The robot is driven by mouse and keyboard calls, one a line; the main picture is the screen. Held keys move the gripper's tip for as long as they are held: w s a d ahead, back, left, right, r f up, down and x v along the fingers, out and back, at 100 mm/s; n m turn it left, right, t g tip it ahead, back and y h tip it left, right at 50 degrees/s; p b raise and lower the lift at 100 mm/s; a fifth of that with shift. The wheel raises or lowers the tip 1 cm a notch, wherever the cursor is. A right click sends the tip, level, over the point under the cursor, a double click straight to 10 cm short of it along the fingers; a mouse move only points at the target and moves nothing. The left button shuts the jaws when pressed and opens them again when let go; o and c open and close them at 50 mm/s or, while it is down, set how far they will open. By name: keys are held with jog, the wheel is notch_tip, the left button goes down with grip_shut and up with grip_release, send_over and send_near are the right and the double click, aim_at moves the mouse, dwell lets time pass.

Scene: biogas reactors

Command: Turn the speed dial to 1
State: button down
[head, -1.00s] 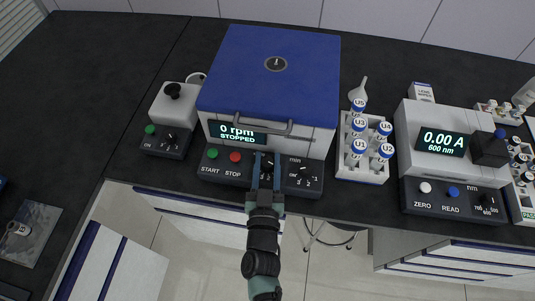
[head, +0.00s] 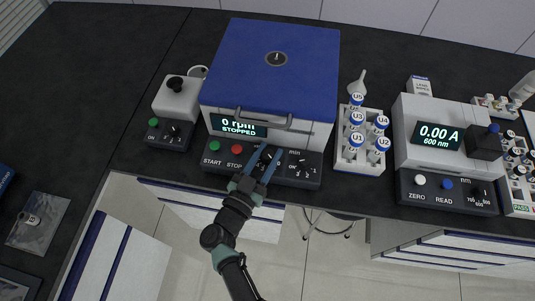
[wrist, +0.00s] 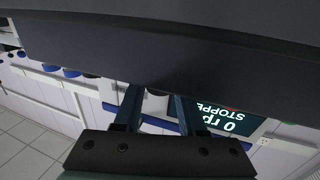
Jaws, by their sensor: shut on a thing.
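The centrifuge (head: 268,72) is a white box with a blue lid, and its display (head: 238,127) reads "0 rpm STOPPED". On its dark front panel, the speed dial (head: 266,158) sits between the stop button and the minutes dial. My gripper (head: 268,154) is shut on the speed dial, its two blue fingers slanting up to the right. They hide most of the dial and its scale, so I cannot read its setting. In the wrist view the fingers (wrist: 157,108) reach toward the panel beside the upside-down display (wrist: 228,117); the dial is hidden there.
A green start button (head: 214,146) and a red stop button (head: 237,149) sit left of the fingers. The minutes dial (head: 299,161) is close on the right. The lid handle (head: 263,119) juts out above. A vial rack (head: 345,163) stands to the right.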

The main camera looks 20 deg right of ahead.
dwell(0.4)
jog(key=shift+c, duration=2.4)
grip_release()
jog(key=shift+a, duration=0.1)
jog(key=b+v, duration=0.1)
jog(key=v, duration=1.2)
